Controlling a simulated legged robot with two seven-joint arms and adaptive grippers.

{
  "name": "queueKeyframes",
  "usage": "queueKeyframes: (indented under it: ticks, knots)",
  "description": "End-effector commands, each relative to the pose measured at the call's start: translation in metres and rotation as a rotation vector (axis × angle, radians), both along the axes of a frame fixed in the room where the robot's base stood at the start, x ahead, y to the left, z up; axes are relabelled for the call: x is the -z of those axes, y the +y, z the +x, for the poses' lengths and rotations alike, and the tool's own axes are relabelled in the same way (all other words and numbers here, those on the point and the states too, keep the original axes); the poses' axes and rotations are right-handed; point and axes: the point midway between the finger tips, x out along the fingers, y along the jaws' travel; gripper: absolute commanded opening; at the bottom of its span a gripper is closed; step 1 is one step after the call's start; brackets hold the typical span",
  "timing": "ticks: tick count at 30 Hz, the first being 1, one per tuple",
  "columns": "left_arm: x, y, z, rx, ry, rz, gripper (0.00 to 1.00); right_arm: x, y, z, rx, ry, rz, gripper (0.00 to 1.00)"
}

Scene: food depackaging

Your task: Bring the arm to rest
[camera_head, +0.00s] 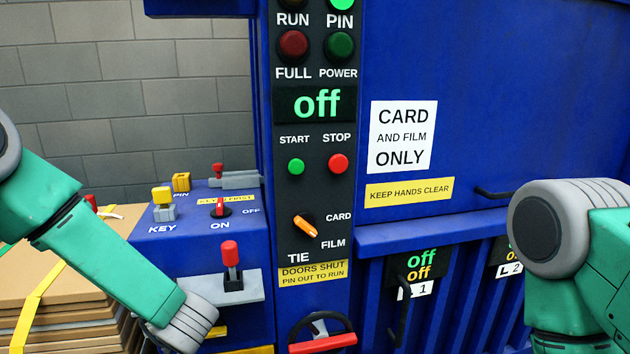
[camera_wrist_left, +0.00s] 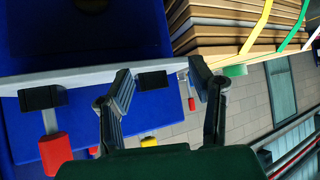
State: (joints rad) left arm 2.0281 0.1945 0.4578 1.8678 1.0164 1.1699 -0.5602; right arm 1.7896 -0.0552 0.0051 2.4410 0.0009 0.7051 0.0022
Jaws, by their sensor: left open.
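My left arm comes in from the left in the head view and slants down in front of the blue control box (camera_head: 150,245). Its gripper lies below the picture's edge there. In the left wrist view my left gripper (camera_wrist_left: 160,73) shows two dark fingers spread apart, with nothing between them. Beyond the fingers are a pale ledge and the blue box. My right arm shows only as a green and grey link at the right edge of the head view. Its gripper is out of view.
A blue machine (camera_head: 490,110) fills the right, its panel display (camera_head: 317,104) reading "off". Stacked cardboard (camera_head: 60,285) with a yellow strap stands at left, also in the wrist view (camera_wrist_left: 215,30).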

Motion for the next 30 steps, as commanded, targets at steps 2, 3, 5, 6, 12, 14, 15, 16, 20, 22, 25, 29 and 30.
queueKeyframes:
  ticks: [2,3,5,6,12,14,15,16,20,22,25,29,30]
  knots:
    - [0.061,-0.013,-0.037,0.168,0.071,-0.001,0.49,0.014,0.000,0.000,0.001,0.000,0.000,0.40]
    - [0.084,-0.018,-0.056,0.242,0.109,-0.013,0.49,0.018,0.000,0.000,0.001,0.000,0.000,0.40]
    - [0.116,-0.024,-0.088,0.342,0.176,-0.040,0.49,0.023,-0.001,0.000,0.001,0.000,-0.001,0.40]
    - [0.135,-0.027,-0.112,0.401,0.228,-0.062,0.49,0.026,-0.001,0.000,0.001,0.000,-0.001,0.40]
    - [0.202,-0.029,-0.242,0.622,0.522,-0.185,0.49,0.042,-0.001,0.000,0.001,0.000,-0.001,0.40]
    - [0.211,-0.027,-0.276,0.659,0.606,-0.218,0.49,0.045,-0.001,0.000,0.001,0.000,0.000,0.40]
    - [0.215,-0.025,-0.296,0.680,0.655,-0.237,0.49,0.047,-0.001,0.000,0.001,0.000,0.000,0.40]
    - [0.216,-0.024,-0.310,0.693,0.689,-0.249,0.49,0.048,-0.001,0.000,0.001,0.000,0.000,0.40]
    - [0.218,-0.021,-0.349,0.722,0.789,-0.285,0.49,0.051,0.000,0.000,0.000,0.000,0.000,0.40]
    - [0.217,-0.019,-0.359,0.728,0.815,-0.295,0.49,0.052,0.000,0.000,0.001,0.000,0.000,0.40]
    - [0.216,-0.020,-0.363,0.731,0.825,-0.298,0.49,0.051,0.000,0.000,0.001,0.000,0.000,0.40]
    - [0.216,-0.020,-0.362,0.731,0.823,-0.298,0.49,0.051,-0.001,0.000,0.001,0.000,0.000,0.40]
    - [0.217,-0.020,-0.362,0.731,0.822,-0.299,0.49,0.051,-0.001,0.000,0.001,0.000,0.000,0.40]
